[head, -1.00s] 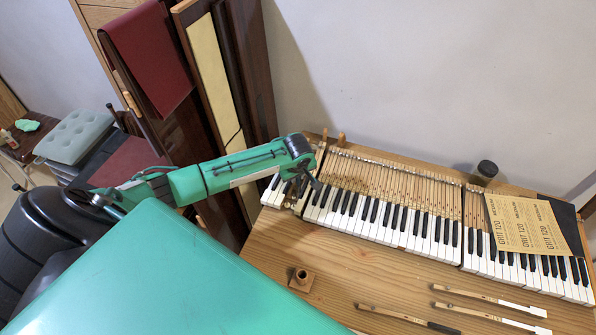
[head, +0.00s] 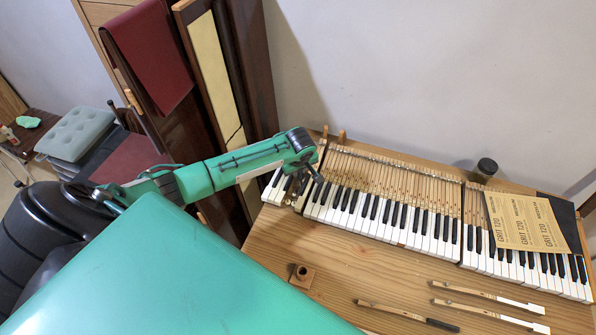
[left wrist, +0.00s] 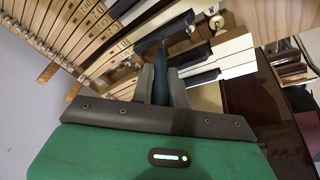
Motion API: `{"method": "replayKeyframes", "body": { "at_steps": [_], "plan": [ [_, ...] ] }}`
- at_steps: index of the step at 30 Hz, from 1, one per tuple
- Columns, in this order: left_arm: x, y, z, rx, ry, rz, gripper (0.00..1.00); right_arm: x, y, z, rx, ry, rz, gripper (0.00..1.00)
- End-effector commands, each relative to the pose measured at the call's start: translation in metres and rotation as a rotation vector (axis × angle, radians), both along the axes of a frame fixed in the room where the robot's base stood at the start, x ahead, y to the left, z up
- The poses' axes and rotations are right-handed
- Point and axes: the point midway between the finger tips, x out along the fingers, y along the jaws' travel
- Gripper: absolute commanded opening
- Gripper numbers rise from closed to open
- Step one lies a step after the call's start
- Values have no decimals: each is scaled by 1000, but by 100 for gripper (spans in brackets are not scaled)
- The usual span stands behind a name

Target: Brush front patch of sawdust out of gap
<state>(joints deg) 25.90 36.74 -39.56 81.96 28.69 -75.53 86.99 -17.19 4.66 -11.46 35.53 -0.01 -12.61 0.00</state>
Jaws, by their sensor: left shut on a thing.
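The keyboard (head: 408,220) lies on a wooden bench, with bare key sticks behind its white and black keys. My left gripper (head: 303,182) is low over the left end of the keys, by an opening in the key row. In the left wrist view my left gripper (left wrist: 161,82) is shut on a slim dark handle (left wrist: 160,60), which I take to be the brush. Its far end points in among the keys, and its tip is hard to make out. I cannot clearly pick out a sawdust patch in the gap. My right gripper is not in view.
Sandpaper sheets (head: 525,222) lie over the right keys. A dark cylinder (head: 487,167) stands behind. Loose keys (head: 490,312) and a small wooden block (head: 301,277) lie on the bench front (head: 370,270). Tall panels (head: 215,70) lean at the left wall.

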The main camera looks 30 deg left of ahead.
Motion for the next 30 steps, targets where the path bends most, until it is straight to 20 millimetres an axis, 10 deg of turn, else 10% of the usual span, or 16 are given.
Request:
{"method": "replayKeyframes", "body": {
  "at_steps": [30],
  "plan": [
    [36, 8, -1, -1, 1, -1, 0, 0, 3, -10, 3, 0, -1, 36]
  ]
}}
